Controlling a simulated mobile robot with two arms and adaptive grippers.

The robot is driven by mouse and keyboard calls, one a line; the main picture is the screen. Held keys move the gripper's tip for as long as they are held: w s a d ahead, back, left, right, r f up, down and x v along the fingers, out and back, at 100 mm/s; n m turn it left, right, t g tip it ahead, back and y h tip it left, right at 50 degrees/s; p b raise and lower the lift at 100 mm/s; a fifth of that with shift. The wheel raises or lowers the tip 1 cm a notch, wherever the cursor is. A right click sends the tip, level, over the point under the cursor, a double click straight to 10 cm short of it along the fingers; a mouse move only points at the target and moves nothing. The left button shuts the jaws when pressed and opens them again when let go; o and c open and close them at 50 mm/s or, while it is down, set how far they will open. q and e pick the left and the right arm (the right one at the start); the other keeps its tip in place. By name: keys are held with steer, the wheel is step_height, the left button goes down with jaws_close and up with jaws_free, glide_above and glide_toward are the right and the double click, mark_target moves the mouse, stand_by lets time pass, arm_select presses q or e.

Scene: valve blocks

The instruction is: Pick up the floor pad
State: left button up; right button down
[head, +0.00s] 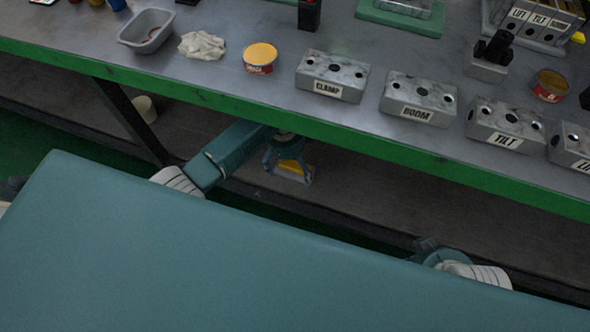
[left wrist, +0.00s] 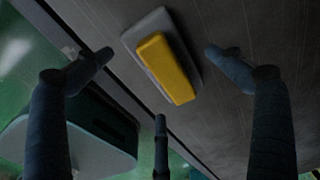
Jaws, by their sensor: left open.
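The floor pad (left wrist: 166,68) is a grey base with a raised yellow block on top. In the left wrist view it lies on the dark mat, tilted in the picture. In the head view only its yellow part (head: 291,167) shows clearly, under the bench edge. My left gripper (head: 288,172) points down over it, partly hiding it. In the left wrist view the spread fingers of the left gripper (left wrist: 160,56) stand around the pad, with visible gaps to its sides. The gripper is open and empty. My right arm shows at lower right, but its gripper is hidden.
The green-edged workbench (head: 240,107) overhangs the pad. On it stand the CLAMP block (head: 331,70), other labelled blocks, tins, a grey tray (head: 148,28) and a rag (head: 202,46). A dark bench leg (head: 130,120) and a pale cup-like item (head: 144,108) are left of my left arm.

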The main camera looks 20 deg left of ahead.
arm_select(q)
step_height(320, 180, down, 2)
steer(key=shift+d, duration=0.15)
steer(key=c, duration=1.3)
steer(key=shift+r, duration=0.15)
